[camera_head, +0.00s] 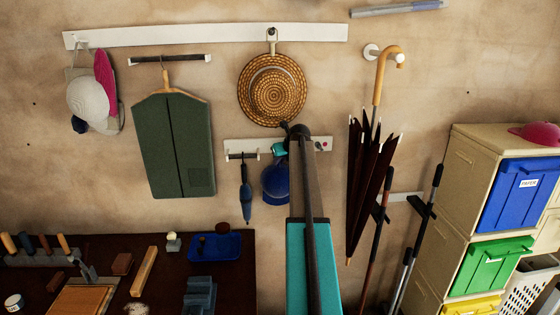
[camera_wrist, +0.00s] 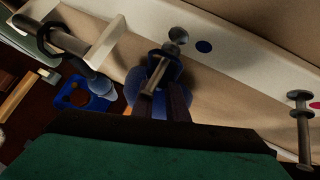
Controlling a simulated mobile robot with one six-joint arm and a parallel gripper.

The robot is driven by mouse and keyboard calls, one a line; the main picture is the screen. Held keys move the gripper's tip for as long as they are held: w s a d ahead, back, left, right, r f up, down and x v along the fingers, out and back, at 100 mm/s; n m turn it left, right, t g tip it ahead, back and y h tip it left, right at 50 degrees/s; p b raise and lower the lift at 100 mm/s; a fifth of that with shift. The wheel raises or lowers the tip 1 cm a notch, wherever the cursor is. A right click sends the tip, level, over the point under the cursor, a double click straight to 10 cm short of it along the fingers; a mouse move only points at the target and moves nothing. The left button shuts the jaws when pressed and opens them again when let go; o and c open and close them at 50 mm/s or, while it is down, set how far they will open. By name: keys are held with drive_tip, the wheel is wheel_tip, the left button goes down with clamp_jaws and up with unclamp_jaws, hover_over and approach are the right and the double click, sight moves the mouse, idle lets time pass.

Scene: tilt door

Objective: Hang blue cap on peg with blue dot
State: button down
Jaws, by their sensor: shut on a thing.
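The blue cap (camera_head: 275,182) hangs just below the short white peg rail, beside my arm; part of it shows behind the fingers in the wrist view (camera_wrist: 139,80). My gripper (camera_wrist: 158,104) is shut on the cap, close in front of the rail. The blue dot (camera_wrist: 203,46) is on the white rail (camera_wrist: 238,58), just right of a metal peg (camera_wrist: 178,36). A dark loop (camera_wrist: 172,66) overlaps this peg and seems to be around its shaft; I cannot tell for sure. My arm hides this peg in the head view.
Another peg (camera_wrist: 303,125) with a red dot stands to the right. A folded blue umbrella (camera_head: 246,192) hangs to the left. A straw hat (camera_head: 272,90) hangs above, and a dark umbrella (camera_head: 366,180) hangs to the right. A dark table (camera_head: 110,240) lies below left.

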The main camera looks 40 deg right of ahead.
drive_tip(key=shift+w+d+r, duration=0.25)
drive_tip(key=shift+w+r, duration=0.1)
drive_tip(key=shift+r, duration=0.1)
drive_tip(key=c, duration=1.7)
unclamp_jaws()
drive_tip(key=shift+d+f, duration=0.1)
drive_tip(key=shift+d, duration=0.05)
drive_tip(key=shift+o, duration=0.2)
drive_tip(key=shift+w, duration=0.1)
drive_tip(key=shift+a+f, duration=0.1)
drive_tip(key=shift+a, duration=0.1)
drive_tip(key=shift+s+a+r, duration=0.25)
drive_tip(key=shift+a+r, duration=0.05)
drive_tip(key=s, duration=0.1)
drive_tip(key=a, duration=0.1)
drive_tip(key=s+a, duration=0.1)
drive_tip(key=shift+s+r, duration=0.25)
drive_tip(key=shift+s, duration=0.05)
drive_tip(key=shift+s+a+f+b, duration=0.1)
drive_tip(key=shift+s+a+b, duration=0.1)
drive_tip(key=shift+s+a, duration=0.55)
drive_tip(key=shift+s+a+f+b, duration=0.15)
drive_tip(key=shift+s+a, duration=0.35)
drive_tip(key=shift+s, duration=0.45)
